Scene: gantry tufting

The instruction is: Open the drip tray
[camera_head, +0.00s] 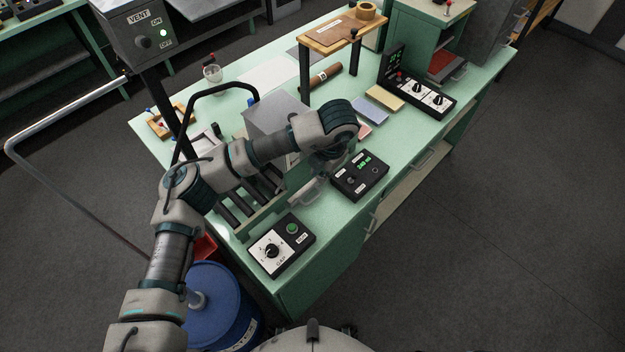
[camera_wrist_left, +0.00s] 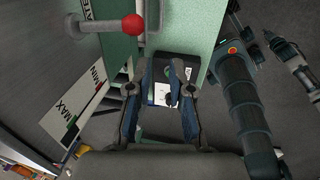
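A grey machine box (camera_head: 272,118) with dark slats (camera_head: 240,205) stands on the green bench. A pale handle (camera_head: 305,192) shows at its front, between two black control boxes; I cannot tell for sure whether it belongs to the drip tray. My left arm reaches across the machine. My left gripper (camera_head: 328,165) points down beside the handle, mostly hidden by its own wrist. In the left wrist view its two fingers (camera_wrist_left: 156,76) are apart with nothing between them, and a black box with a white face (camera_wrist_left: 162,94) lies beyond. My right gripper is not seen.
A red ball knob (camera_wrist_left: 132,24) and a MIN/MAX plate (camera_wrist_left: 82,107) are near the gripper. A blue drum (camera_head: 217,300) stands below.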

